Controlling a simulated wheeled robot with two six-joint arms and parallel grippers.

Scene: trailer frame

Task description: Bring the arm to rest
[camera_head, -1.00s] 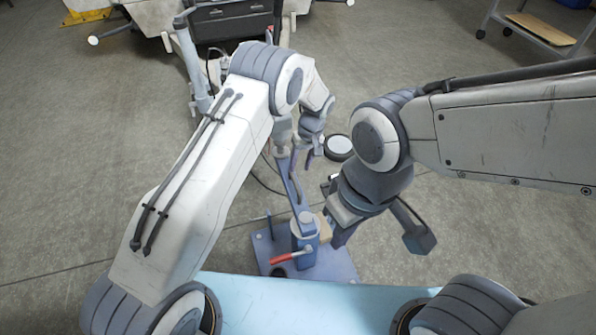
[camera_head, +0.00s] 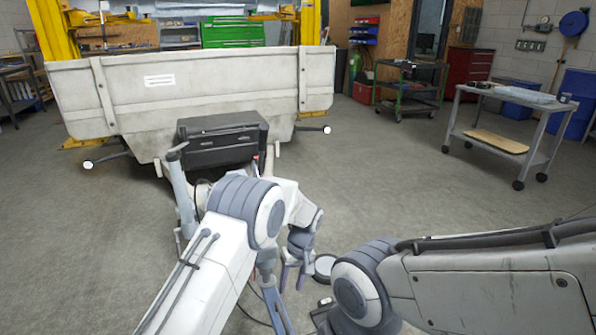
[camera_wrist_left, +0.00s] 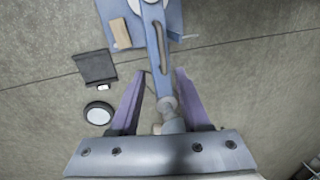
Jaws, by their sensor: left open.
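My left gripper (camera_head: 293,282) hangs at the end of the left arm, in the lower middle of the head view. Its purple fingers stand apart in the left wrist view (camera_wrist_left: 160,80), with nothing gripped between them. A blue-grey bar (camera_head: 277,310) lies below it. In the left wrist view the bar (camera_wrist_left: 155,42) runs between the fingers from a blue base plate (camera_wrist_left: 178,12); I cannot tell how far below them it is. My right forearm reaches in from the right, and its gripper is below the picture edge.
The pale trailer (camera_head: 210,95) stands ahead, with a black box (camera_head: 222,138) at its front. A round disc (camera_head: 324,267) lies on the floor near the left gripper and a dark flat piece (camera_wrist_left: 96,67) near it. A cart (camera_head: 505,130) stands at right. Floor between is clear.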

